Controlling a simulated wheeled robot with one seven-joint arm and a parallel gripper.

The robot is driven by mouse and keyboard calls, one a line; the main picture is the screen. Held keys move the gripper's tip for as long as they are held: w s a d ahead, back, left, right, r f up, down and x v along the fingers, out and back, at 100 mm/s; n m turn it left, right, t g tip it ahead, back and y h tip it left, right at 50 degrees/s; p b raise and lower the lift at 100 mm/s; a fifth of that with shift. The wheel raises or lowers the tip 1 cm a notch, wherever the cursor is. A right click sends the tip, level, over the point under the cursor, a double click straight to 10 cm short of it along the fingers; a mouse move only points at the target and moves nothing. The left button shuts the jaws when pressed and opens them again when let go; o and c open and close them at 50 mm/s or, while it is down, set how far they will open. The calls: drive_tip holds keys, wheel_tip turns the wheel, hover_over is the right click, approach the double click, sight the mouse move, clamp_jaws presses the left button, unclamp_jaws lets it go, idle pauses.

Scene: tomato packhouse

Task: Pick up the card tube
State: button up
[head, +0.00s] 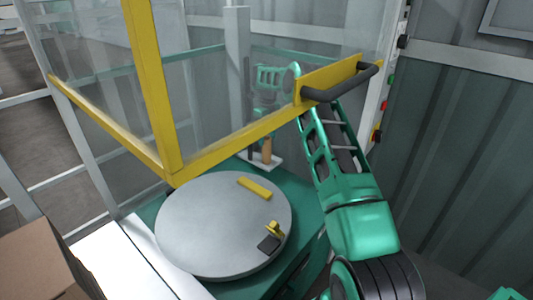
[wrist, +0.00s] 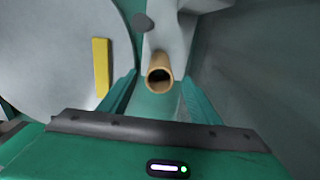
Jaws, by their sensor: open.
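The card tube (wrist: 159,63) is a tan, hollow cylinder. In the wrist view its open end faces the camera, between and slightly beyond my two green fingers. My gripper (wrist: 159,98) is open, with a finger on each side of the tube in the picture and a gap at both sides. In the head view my arm reaches over behind the yellow-framed guard, and the fingertips are hard to make out.
A yellow-framed clear guard (head: 230,143) with a dark handle (head: 340,84) stands close to my arm. A round grey turntable (head: 210,228) carries a yellow bar (head: 255,187) and a small yellow clamp piece (head: 274,229). A cardboard box (head: 35,262) is at lower left.

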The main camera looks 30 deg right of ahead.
sight(266, 148)
drive_tip(key=shift+w+a+f, duration=0.1)
drive_tip(key=shift+f, duration=1.75)
drive_tip(key=shift+w+f, duration=0.1)
drive_tip(key=shift+f, duration=1.7)
drive_tip(key=c, duration=1)
